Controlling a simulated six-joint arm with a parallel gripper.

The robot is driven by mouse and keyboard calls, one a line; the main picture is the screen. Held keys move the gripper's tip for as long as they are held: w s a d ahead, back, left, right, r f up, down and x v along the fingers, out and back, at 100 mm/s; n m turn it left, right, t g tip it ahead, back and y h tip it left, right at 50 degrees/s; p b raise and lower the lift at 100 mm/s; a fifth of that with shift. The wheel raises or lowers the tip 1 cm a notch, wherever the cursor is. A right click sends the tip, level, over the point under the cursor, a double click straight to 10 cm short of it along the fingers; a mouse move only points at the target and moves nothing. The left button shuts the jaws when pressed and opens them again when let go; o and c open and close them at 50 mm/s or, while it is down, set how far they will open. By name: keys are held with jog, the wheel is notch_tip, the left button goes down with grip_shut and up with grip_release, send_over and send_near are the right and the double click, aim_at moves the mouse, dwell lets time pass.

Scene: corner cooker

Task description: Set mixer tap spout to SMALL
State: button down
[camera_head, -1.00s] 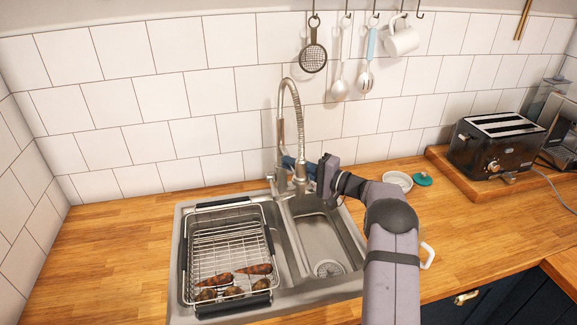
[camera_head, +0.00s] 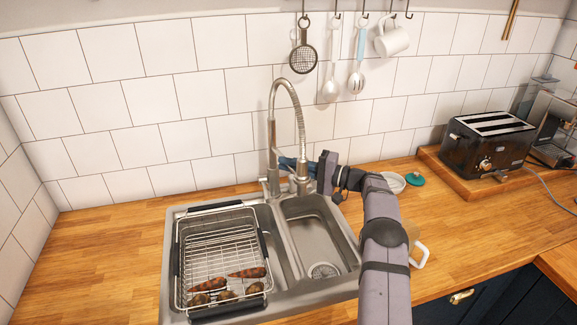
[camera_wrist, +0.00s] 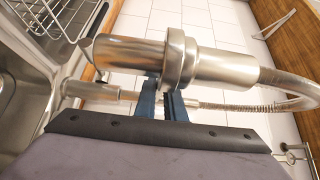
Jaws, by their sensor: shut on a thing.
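The mixer tap (camera_head: 271,150) stands at the back of the sink (camera_head: 172,290), a tall metal tap with an arched coiled hose. Its spout (camera_head: 302,180) hangs down near the back left of the small right basin (camera_head: 318,235). My gripper (camera_head: 288,163) reaches in from the right behind the spout head, its blue fingers shut on the spout assembly. In the wrist view the spout head (camera_wrist: 130,52) crosses in front of the fingers (camera_wrist: 160,103), hiding exactly where they grip. The large left basin (camera_head: 268,235) holds a wire rack.
The rack (camera_head: 215,240) holds carrots (camera_head: 248,272) and other vegetables. A white bowl (camera_head: 393,182) and a green lid (camera_head: 415,179) lie right of my arm. A toaster (camera_head: 487,145) stands further right. Utensils and a white mug (camera_head: 391,38) hang above. The left counter is clear.

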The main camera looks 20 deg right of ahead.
jog(key=c, duration=1.8)
grip_release()
jog(key=shift+c, duration=0.2)
jog(key=b+v, duration=0.2)
jog(key=v, duration=0.5)
jog(key=shift+d+b, duration=0.15)
jog(key=shift+b, duration=0.25)
jog(key=shift+s, duration=0.1)
